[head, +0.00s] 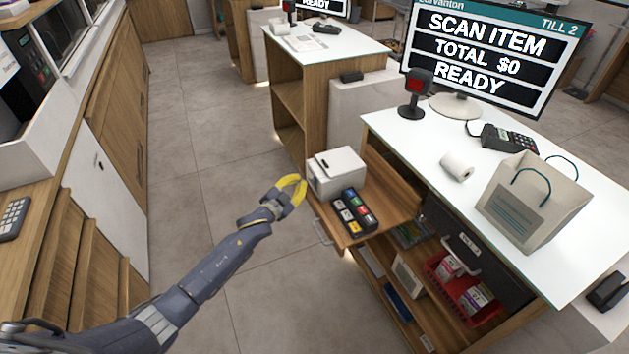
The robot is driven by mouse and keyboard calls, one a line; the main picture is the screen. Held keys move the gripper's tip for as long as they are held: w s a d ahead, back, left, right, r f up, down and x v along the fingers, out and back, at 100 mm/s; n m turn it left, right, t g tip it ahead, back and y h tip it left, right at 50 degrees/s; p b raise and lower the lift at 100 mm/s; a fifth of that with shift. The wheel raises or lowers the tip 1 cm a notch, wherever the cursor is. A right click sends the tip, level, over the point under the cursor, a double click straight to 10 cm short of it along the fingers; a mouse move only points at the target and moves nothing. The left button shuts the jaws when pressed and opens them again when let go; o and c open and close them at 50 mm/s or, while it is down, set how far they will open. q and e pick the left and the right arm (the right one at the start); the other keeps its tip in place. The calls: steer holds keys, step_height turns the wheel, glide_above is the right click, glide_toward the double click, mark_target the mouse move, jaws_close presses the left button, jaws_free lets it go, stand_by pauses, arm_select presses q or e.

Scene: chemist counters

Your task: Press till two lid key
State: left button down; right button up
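The till screen (479,51) reads TILL 2, SCAN ITEM, TOTAL $0 and READY. A black key box (366,226) with white, blue, green, red and yellow keys lies on a wooden pull-out shelf (394,197) under the counter. The key labels are too small to read, so I cannot tell which is the lid key. A white printer-like box (336,172) stands behind it on the shelf. My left gripper (300,184), with yellow fingertips, is in front of the white box, left of the keys and apart from them. Its finger gap is unclear. My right gripper is out of view.
The white counter (420,140) holds a scanner (415,94), a card terminal (508,139), a paper roll (457,166) and a paper bag (532,200). A red basket (463,290) sits on the lower shelf. The shelf handle (322,234) sticks out. The floor at left is clear.

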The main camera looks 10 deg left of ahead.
mark_target(315, 180)
arm_select(q)
steer(key=shift+w+d, duration=0.4)
steer(key=shift+d, duration=0.15)
steer(key=c, duration=2.1)
jaws_free()
jaws_close()
steer(key=shift+w+d, duration=0.1)
steer(key=shift+w+d, duration=0.2)
steer(key=shift+d, duration=0.1)
